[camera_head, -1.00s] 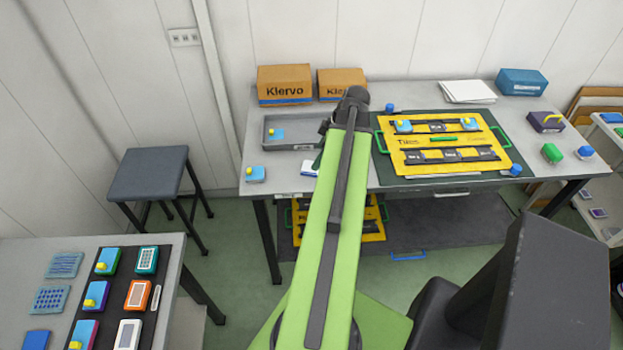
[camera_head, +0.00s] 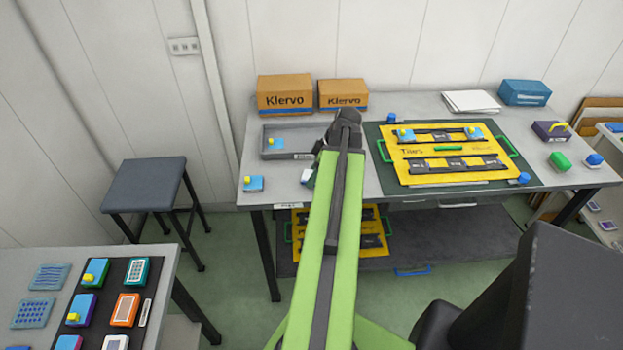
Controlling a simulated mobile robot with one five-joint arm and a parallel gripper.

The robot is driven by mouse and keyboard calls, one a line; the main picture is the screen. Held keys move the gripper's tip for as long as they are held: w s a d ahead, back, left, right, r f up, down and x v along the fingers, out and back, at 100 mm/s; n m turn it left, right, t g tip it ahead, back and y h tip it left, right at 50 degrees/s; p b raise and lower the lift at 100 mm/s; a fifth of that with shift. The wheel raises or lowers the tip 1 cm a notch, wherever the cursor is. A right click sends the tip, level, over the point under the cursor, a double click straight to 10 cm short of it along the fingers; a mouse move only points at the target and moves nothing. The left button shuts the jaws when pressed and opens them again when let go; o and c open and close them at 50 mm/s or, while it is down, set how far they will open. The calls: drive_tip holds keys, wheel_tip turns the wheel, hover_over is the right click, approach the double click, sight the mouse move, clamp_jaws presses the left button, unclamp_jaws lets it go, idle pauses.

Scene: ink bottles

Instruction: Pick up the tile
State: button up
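Several light-blue tiles with yellow knobs are in view, and I cannot tell which one is meant. One tile (camera_head: 254,183) lies at the left front of the grey table. Another tile (camera_head: 275,143) lies in a grey tray (camera_head: 312,131). Two more tiles, one at left (camera_head: 405,135) and one at right (camera_head: 474,133), sit on a yellow board (camera_head: 420,178). My green arm reaches up the middle, with its dark elbow over the table. My gripper is mostly hidden behind the arm, so its fingers cannot be made out. A small white and blue item (camera_head: 307,176) shows beside the arm.
Two Klervo boxes, left (camera_head: 285,97) and right (camera_head: 343,93), stand at the back. A dark stool (camera_head: 146,182) stands left. A nearer left table (camera_head: 28,265) holds several coloured blocks. A second yellow board (camera_head: 371,228) lies on the lower shelf. Green floor is open between the tables.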

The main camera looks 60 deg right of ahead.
drive_tip(key=c, duration=1.1)
wheel_tip(320, 180, up, 5)
drive_tip(key=p, duration=0.5)
drive_tip(key=shift+r, duration=0.15)
drive_tip(key=shift+c, duration=0.2)
drive_tip(key=s+d+r+p, duration=0.2)
drive_tip(key=s+p, duration=0.1)
drive_tip(key=s, duration=0.2)
drive_tip(key=s+d+r+p, duration=0.3)
drive_tip(key=s, duration=0.2)
drive_tip(key=shift+s+d+r, duration=0.15)
drive_tip(key=shift+d+r, duration=0.1)
drive_tip(key=shift+r, duration=0.1)
